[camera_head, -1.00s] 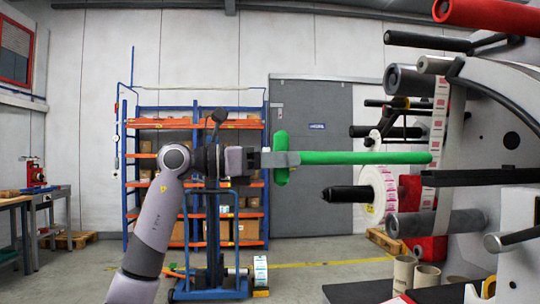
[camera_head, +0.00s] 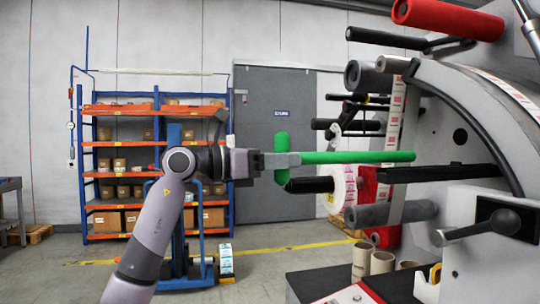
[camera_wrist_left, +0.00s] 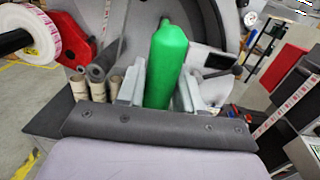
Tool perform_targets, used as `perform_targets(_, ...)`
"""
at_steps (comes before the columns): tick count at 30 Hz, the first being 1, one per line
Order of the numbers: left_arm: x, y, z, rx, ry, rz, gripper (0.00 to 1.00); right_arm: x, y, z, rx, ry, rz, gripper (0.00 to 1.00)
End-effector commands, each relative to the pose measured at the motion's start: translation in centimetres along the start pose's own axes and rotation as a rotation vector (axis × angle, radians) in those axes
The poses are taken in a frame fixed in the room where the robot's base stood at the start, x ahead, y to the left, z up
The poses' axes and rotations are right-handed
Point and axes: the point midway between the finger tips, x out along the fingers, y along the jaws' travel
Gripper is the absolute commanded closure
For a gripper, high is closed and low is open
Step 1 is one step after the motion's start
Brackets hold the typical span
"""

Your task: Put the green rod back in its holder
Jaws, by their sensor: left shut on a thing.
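The green rod (camera_head: 350,157) is held out level to the right, with a green crosspiece at its near end, in the head view. My left gripper (camera_head: 290,160) is shut on it close to the crosspiece. The rod's far end lies in front of the label rewinder (camera_head: 470,110), above a black bar; I cannot tell whether it touches anything. In the left wrist view the green rod (camera_wrist_left: 167,65) stands between the two fingers of my left gripper (camera_wrist_left: 158,92). I cannot make out which part is the rod's holder. My right gripper is not in view.
A black bar (camera_head: 437,173) and a black spindle (camera_head: 309,185) with a label roll (camera_head: 343,190) stick out near the rod. A red roller (camera_head: 447,18) is above. Cardboard cores (camera_head: 382,262) stand on a dark surface below. Orange and blue shelving (camera_head: 113,165) stands behind.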

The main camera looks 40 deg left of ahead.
Motion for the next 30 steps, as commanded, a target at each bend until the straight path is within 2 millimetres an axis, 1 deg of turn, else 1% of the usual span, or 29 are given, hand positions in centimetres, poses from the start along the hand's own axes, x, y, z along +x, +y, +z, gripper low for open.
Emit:
perform_targets(1, 0.4, 0.0, 0.2, -0.001, -0.003, -0.001, 1.0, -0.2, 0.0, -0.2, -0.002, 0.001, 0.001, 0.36)
perform_targets(11, 3.1, -0.2, 0.1, 0.0, -0.003, -0.001, 1.0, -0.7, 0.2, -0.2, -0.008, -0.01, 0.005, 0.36)
perform_targets(30, 8.2, -0.5, -0.1, -0.002, -0.004, -0.001, 1.0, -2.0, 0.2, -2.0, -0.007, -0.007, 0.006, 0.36)
